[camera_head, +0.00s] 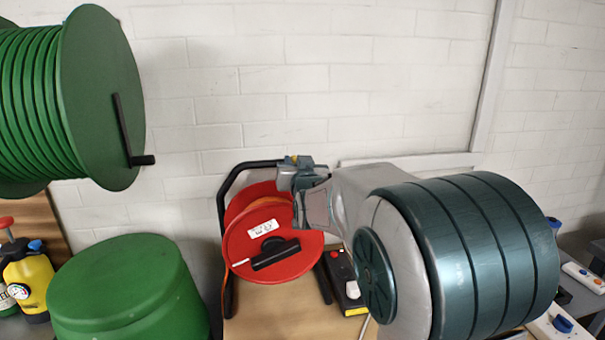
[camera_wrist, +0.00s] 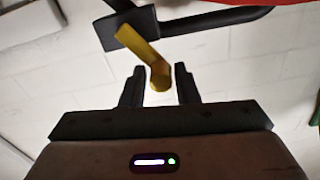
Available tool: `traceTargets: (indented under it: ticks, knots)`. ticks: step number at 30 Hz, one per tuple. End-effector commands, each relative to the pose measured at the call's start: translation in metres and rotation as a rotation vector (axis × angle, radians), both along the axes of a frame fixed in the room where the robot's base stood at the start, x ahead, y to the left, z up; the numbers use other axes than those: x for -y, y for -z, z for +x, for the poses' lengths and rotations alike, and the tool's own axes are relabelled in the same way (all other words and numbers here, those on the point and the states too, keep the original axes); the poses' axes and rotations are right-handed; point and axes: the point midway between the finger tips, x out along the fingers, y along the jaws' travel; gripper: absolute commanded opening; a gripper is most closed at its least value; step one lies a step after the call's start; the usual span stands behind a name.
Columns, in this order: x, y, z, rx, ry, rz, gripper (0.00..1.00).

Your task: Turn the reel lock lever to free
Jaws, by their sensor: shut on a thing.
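The red cable reel (camera_head: 270,240) stands in a black tube frame (camera_head: 221,200) on a wooden bench, with a black bar across its face. The reel lock lever is yellow (camera_wrist: 140,45) and bent, and sits on a black block (camera_wrist: 125,27) on the frame in the wrist view. My gripper (camera_wrist: 160,82) has its two dark fingers on either side of the lever's rounded end and is shut on it. In the head view my gripper (camera_head: 296,170) is at the top right of the reel; my arm hides the reel's right edge, and the lever is too small to read clearly there.
A large green hose reel (camera_head: 95,95) with a black crank hangs at upper left. A green drum (camera_head: 125,290) and a yellow sprayer (camera_head: 27,283) are at lower left. A black box with a red button (camera_head: 342,275) stands right of the reel. A white brick wall is behind.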

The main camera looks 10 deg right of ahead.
Motion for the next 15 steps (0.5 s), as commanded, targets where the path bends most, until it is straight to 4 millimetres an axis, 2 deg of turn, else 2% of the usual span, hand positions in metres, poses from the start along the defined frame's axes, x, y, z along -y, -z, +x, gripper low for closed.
traceTargets:
  ticks: [1,15]
  knots:
    - [-0.0062,0.0112,-0.0005,-0.012,-0.007,-0.04,0.05]
    - [-0.0146,0.021,-0.0003,-0.019,-0.003,-0.346,0.06]
